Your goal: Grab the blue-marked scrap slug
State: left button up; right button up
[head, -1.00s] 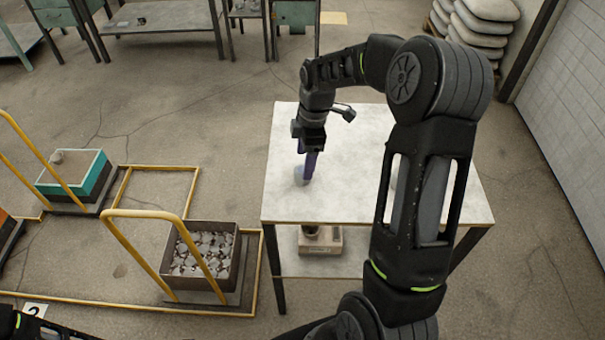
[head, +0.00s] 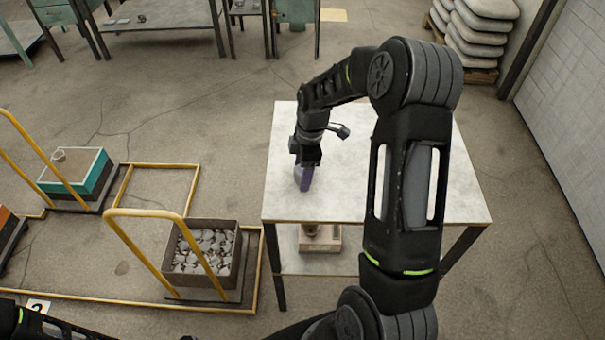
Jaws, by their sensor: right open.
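A small pale grey lump (head: 297,174) sits on the white-topped table (head: 345,190) at its left side; it may be the scrap slug, but I cannot make out a blue mark on it.
A bin of grey scrap pieces (head: 176,263) stands on a yellow-railed cart left of the table. A teal box (head: 98,188) stands farther left. A pale block (head: 320,244) sits on the lower shelf. Stacked sacks (head: 480,35) stand at the back right. My right arm hides part of the tabletop.

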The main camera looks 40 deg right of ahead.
jog(key=shift+c, duration=0.3)
grip_shut()
dwell(0.3)
